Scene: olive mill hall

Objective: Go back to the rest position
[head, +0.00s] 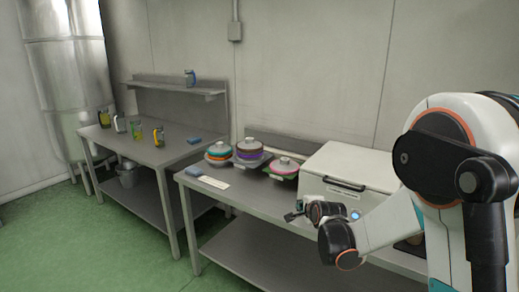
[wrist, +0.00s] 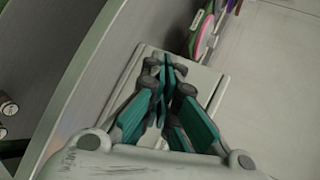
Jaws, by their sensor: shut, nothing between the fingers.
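My gripper (head: 293,213) is at the end of my arm, in front of the white box with a dark handle (head: 345,184) on the near steel table. In the wrist view my gripper (wrist: 166,62) has its teal fingers together with nothing between them. It hangs above the table near the edge; I cannot tell the exact height. My arm comes in from the right of the head view and is bent, with the forearm reaching left over the table.
The near steel table (head: 250,195) carries several stacked coloured discs (head: 249,151) and a blue sponge-like block (head: 187,182). A second table (head: 165,152) at the left holds several bottles and jars. A wall shelf (head: 175,87) is above it. Green floor (head: 90,240) is clear at the left.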

